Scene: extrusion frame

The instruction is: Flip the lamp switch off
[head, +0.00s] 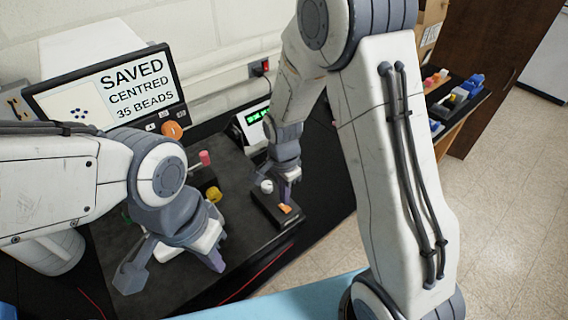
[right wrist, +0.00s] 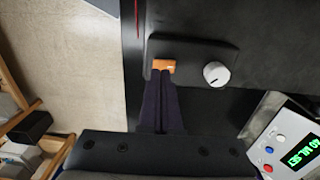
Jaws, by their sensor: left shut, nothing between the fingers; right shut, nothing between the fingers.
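The switch is an orange rocker (head: 285,208) on a small black box (head: 268,207) that also carries a white knob (head: 267,186). The orange rocker also shows in the right wrist view (right wrist: 164,66), near the white knob (right wrist: 216,74). My right gripper (head: 288,198) is shut and empty, with its tips right at the rocker; in the right wrist view its fingers (right wrist: 160,82) overlap the rocker's near edge. I cannot tell whether they touch it. My left gripper (head: 217,264) is shut and empty over the dark bench at the left. I cannot make out a lamp.
A white device with a green display (head: 254,120) stands behind the box and shows in the right wrist view (right wrist: 290,145). A screen (head: 115,90) reads "SAVED CENTRED 35 BEADS". Pink and yellow knobs (head: 214,194) lie near my left gripper. A shelf of coloured items (head: 455,95) is at right.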

